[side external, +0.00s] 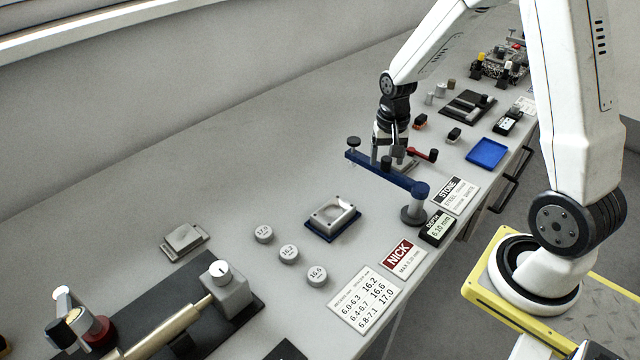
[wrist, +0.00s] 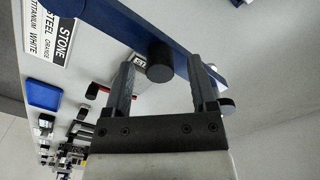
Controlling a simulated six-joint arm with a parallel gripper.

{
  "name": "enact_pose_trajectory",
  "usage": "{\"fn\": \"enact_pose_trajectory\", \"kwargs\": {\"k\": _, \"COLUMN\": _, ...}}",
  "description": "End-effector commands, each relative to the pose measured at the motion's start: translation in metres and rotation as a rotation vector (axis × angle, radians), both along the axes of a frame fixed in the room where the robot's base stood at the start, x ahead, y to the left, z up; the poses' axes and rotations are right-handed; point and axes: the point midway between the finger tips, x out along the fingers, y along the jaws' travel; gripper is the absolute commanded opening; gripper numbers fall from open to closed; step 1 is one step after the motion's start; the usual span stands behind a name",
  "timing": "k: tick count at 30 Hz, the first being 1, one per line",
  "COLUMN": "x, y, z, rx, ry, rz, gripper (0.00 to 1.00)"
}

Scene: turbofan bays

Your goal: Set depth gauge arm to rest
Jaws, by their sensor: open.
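The depth gauge arm (side external: 400,179) is a blue bar on a round dark post base (side external: 413,215). It stretches toward the back left, with a dark knob (side external: 353,143) at its far end. In the wrist view the blue bar (wrist: 125,22) crosses diagonally, and a black cylindrical knob (wrist: 159,62) on it appears between my fingertips. My gripper (side external: 387,162) is open and points down at the bar's middle, with fingers on either side of that knob in the wrist view. I cannot tell whether they touch it. The gauge display (side external: 437,228) reads about 6.10.
A blue-based fixture (side external: 332,222) holds a pale plate in front of the arm. Numbered discs (side external: 288,253) lie to its left. A red lever (side external: 421,153) is close behind my gripper. A blue tray (side external: 487,152) and cards (side external: 401,257) lie along the bench edge.

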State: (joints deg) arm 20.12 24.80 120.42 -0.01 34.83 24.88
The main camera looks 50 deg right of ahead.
Motion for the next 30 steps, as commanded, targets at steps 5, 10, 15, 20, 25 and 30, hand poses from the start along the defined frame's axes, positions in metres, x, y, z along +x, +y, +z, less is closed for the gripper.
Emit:
{"fn": "enact_pose_trajectory", "kwargs": {"k": 5, "x": 0.001, "y": 0.000, "z": 0.018, "rx": -0.002, "ry": -0.005, "rz": 0.000, "gripper": 0.73}}
{"fn": "enact_pose_trajectory", "kwargs": {"k": 10, "x": 0.001, "y": 0.000, "z": 0.039, "rx": -0.002, "ry": -0.005, "rz": 0.000, "gripper": 0.73}}
{"fn": "enact_pose_trajectory", "kwargs": {"k": 15, "x": 0.001, "y": -0.001, "z": 0.058, "rx": -0.002, "ry": -0.005, "rz": 0.000, "gripper": 0.73}}
{"fn": "enact_pose_trajectory", "kwargs": {"k": 20, "x": 0.001, "y": 0.000, "z": 0.068, "rx": -0.001, "ry": -0.003, "rz": 0.000, "gripper": 0.73}}
{"fn": "enact_pose_trajectory", "kwargs": {"k": 25, "x": 0.000, "y": 0.000, "z": 0.070, "rx": -0.001, "ry": -0.003, "rz": 0.000, "gripper": 0.73}}
{"fn": "enact_pose_trajectory", "kwargs": {"k": 30, "x": 0.000, "y": 0.000, "z": 0.070, "rx": -0.001, "ry": -0.003, "rz": 0.000, "gripper": 0.73}}
